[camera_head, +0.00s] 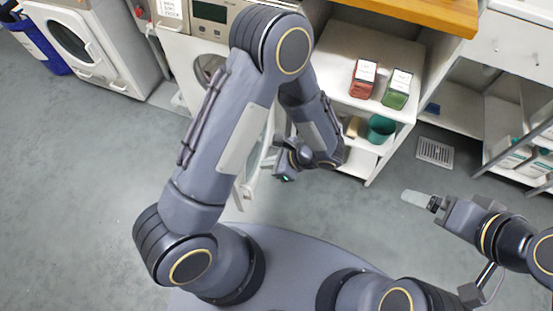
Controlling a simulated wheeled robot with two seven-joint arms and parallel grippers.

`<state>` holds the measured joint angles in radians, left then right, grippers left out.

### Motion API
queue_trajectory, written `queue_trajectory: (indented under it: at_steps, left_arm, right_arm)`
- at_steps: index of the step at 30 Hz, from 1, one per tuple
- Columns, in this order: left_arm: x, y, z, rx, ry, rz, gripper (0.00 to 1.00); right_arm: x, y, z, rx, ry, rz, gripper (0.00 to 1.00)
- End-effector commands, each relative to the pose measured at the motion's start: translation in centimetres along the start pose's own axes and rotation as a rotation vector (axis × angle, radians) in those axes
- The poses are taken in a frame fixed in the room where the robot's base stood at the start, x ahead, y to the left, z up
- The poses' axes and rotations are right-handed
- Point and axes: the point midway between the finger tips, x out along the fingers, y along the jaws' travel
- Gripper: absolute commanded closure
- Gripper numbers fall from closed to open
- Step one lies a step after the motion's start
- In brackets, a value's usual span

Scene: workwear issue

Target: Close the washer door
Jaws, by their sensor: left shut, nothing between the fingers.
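The washer (175,48) is the white machine with a grey display panel at the top, left of centre, partly behind my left arm. Its round opening shows beside the arm. Its door (243,192) stands open, swung out toward me; only its pale edge and part of its glass show between my arm links. My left gripper (285,177) is shut and empty, close to the right of the door; I cannot tell whether it touches it. My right gripper (412,197) is over the floor at the right, away from the washer; whether its fingers are apart is unclear.
Another white machine (85,45) and a blue bin (38,45) stand at the far left. A white shelf (385,47) right of the washer holds a red box (363,80), a green box (397,90) and a teal cup (380,129). The grey floor at the left is clear.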

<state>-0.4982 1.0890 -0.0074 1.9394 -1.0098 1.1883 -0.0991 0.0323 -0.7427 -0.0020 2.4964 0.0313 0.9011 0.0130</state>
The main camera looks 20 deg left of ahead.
Motion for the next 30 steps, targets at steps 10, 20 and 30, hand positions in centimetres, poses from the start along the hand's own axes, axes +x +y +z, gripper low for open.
queue_trajectory:
  at_steps: [10,20,30]
  left_arm:
    - [5.8,0.1,1.8,-0.002,0.0,0.004,1.0]
    - [6.9,0.1,2.9,-0.002,0.001,0.002,1.0]
    - [6.9,0.1,2.8,0.004,0.0,-0.004,1.0]
  right_arm:
    - [0.0,0.0,0.0,0.0,0.0,0.0,0.04]
    - [-0.1,-0.1,-0.1,0.0,0.0,0.0,0.04]
    - [0.0,0.0,0.0,0.0,0.0,0.0,0.04]
